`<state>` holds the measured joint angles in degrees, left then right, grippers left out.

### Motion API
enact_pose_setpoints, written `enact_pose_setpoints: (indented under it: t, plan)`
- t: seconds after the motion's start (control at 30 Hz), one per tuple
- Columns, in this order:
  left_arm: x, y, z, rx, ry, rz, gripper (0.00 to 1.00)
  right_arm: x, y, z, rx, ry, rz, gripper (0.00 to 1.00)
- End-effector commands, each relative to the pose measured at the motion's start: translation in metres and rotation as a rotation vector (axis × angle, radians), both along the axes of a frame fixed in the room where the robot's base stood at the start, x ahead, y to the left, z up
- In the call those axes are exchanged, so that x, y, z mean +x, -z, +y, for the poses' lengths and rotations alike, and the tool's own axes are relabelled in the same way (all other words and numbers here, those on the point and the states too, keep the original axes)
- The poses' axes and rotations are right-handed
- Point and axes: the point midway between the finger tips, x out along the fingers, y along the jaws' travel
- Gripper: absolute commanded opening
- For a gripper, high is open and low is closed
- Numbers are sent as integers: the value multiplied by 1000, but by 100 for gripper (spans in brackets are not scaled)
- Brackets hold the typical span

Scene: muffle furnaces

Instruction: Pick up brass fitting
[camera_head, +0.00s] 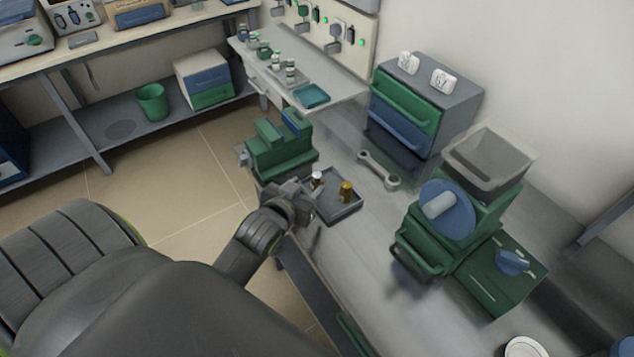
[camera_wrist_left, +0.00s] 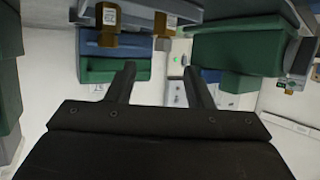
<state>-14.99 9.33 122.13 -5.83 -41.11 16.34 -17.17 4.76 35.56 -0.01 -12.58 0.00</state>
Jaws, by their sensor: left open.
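The brass fitting (camera_head: 346,191) stands upright in a small dark grey tray (camera_head: 345,213) on the bench. That view looks upside down, with a brass-coloured piece (camera_wrist_left: 108,18) at the top, beyond the fingers.
A green machine (camera_head: 278,150) stands just behind the tray. A wrench (camera_head: 379,170) lies behind and right. A green device with a blue disc (camera_head: 440,225) stands to the right, with a drawer cabinet (camera_head: 415,110) farther back. Bench surface right of the tray is clear.

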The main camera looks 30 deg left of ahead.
Motion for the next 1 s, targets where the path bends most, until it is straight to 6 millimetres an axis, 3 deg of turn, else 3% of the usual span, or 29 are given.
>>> enact_pose_setpoints:
  t: [0.3,0.57,1.0]
  plan:
    - [44,18,8,0,-1,0,47,0,-4,2,2,1,0,36]
    - [55,23,10,1,-1,0,47,0,-5,5,6,2,-1,36]
    - [93,44,19,1,1,0,47,0,-12,5,6,1,1,36]
